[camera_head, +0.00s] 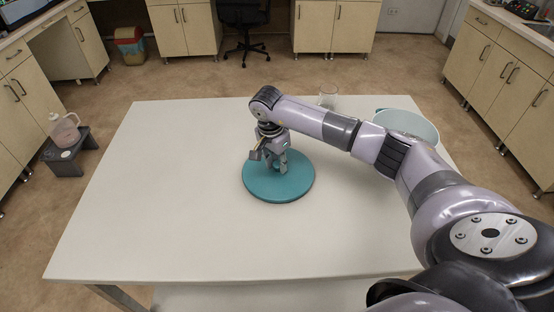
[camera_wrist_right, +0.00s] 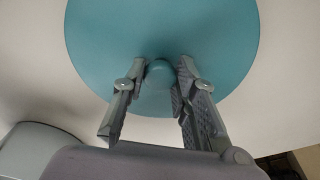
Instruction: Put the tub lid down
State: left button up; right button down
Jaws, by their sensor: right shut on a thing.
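The tub lid (camera_head: 278,190) is a round teal disc with a small knob in its middle. It lies level over the middle of the white table (camera_head: 170,190); I cannot tell whether it touches the table top. My right gripper (camera_head: 270,162) points down at the lid's centre and is shut on its knob. In the right wrist view the lid (camera_wrist_right: 160,25) fills the top, and its round knob (camera_wrist_right: 159,74) sits between the fingertips of the gripper (camera_wrist_right: 160,75). A pale blue open tub (camera_head: 410,122) stands at the table's back right, partly hidden by my right arm. My left gripper is not in view.
A small clear glass vessel (camera_head: 328,99) stands near the table's back edge, close to my right arm. The table's left half and front are clear. A dark stool (camera_head: 68,155) with a jug (camera_head: 64,130) on it stands on the floor at left.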

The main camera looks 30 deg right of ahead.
aim_at(273, 174)
jog(key=shift+f+b, duration=0.3)
jog(key=shift+b, duration=0.1)
jog(key=c, duration=1.3)
grip_release()
jog(key=shift+r+p, duration=0.45)
jog(key=shift+r, duration=0.15)
notch_tip(273, 174, up, 12)
jog(key=a+b, duration=0.1)
jog(key=b, duration=0.2)
jog(key=shift+s+a+f+b, duration=0.2)
jog(key=shift+a+f+b, duration=0.05)
jog(key=shift+a+b, duration=0.15)
jog(key=shift+f, duration=0.1)
